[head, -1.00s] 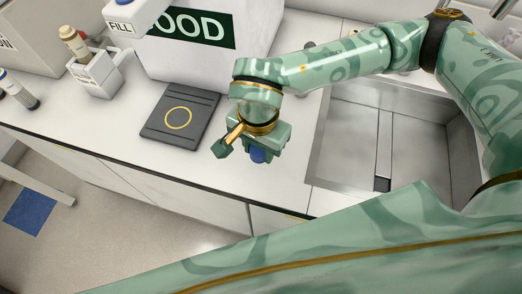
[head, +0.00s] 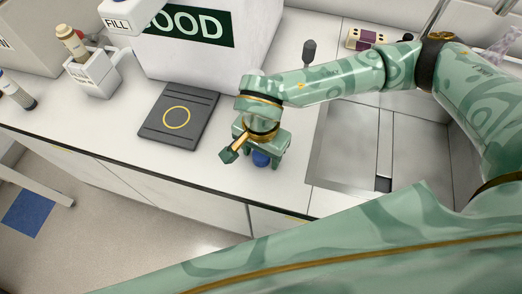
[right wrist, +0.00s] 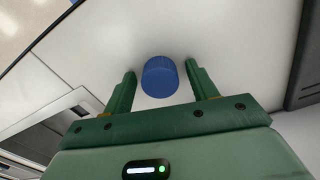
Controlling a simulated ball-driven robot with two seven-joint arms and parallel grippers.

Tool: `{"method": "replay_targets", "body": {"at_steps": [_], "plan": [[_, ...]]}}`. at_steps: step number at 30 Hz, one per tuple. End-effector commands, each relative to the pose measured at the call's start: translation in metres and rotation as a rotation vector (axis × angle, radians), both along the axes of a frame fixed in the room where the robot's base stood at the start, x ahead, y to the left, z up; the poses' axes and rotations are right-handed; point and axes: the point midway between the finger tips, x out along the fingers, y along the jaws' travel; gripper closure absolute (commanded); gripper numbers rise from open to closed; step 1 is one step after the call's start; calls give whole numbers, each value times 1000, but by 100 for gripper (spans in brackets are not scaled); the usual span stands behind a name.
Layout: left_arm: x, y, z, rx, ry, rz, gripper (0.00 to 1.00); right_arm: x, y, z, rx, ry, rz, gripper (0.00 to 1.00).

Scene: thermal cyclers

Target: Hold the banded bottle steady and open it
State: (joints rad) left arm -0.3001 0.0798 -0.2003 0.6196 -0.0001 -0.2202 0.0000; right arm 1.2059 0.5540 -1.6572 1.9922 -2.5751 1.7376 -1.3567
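A blue round cap (right wrist: 160,77) shows in the right wrist view between the two fingers of my right gripper (right wrist: 160,69), with a gap on each side. The fingers are open and do not touch it. In the head view the blue cap (head: 261,159) shows just below my right gripper (head: 262,150), over the white counter near its front edge. No bottle body or band shows under the cap, so I cannot tell whether it sits on the banded bottle. My left gripper is not in view.
A dark square plate with a yellow ring (head: 160,128) lies left of my gripper. A sink (head: 345,150) is to the right. A large white box (head: 185,65) stands behind. A white holder with a tan-topped bottle (head: 92,72) and a dark-ended tube (head: 17,90) are at left.

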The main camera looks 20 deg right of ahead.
Motion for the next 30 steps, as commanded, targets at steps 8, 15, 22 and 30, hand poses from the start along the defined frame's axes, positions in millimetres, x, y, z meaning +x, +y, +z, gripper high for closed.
{"method": "replay_targets", "body": {"at_steps": [8, 15, 22, 30], "plan": [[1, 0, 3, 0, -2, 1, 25, 1, 0, 11, 1, -3, 1, 42], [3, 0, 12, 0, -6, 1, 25, 2, 0, 65, 2, -6, 1, 42], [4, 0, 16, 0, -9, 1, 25, 1, 0, 109, 1, -3, 0, 42], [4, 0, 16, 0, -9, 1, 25, 0, 0, 123, 0, 0, 0, 42]]}}
